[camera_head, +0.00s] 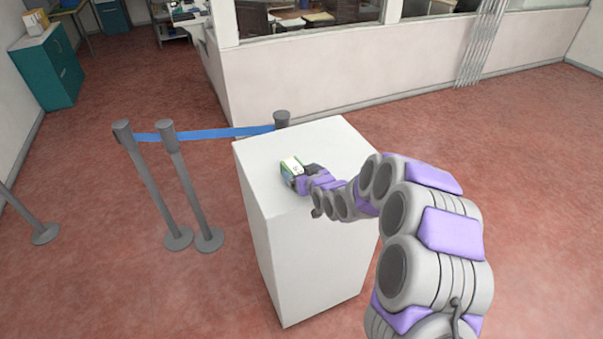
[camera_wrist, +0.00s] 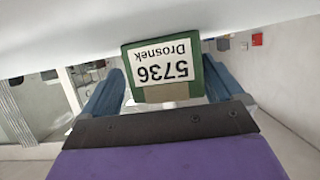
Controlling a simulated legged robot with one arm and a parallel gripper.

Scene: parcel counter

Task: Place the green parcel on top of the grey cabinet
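The green parcel (camera_head: 290,169) is a small box at the left part of the top of a plain white block-shaped stand (camera_head: 310,265). In the wrist view the green parcel (camera_wrist: 165,92) has a white label reading "5736 Drosnek", seen upside down. My gripper (camera_head: 297,181) is at the parcel, reaching in from the right. In the wrist view its blue fingers flank the parcel closely. Whether they press on it is unclear, and their tips are partly hidden behind it. No cabinet that is clearly grey shows.
Barrier posts with a blue belt (camera_head: 232,132) stand left of and behind the stand. A teal cabinet (camera_head: 52,72) with a cardboard box (camera_head: 35,21) on top is at the far left. A low windowed wall (camera_head: 330,75) runs behind. The red floor is open at right.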

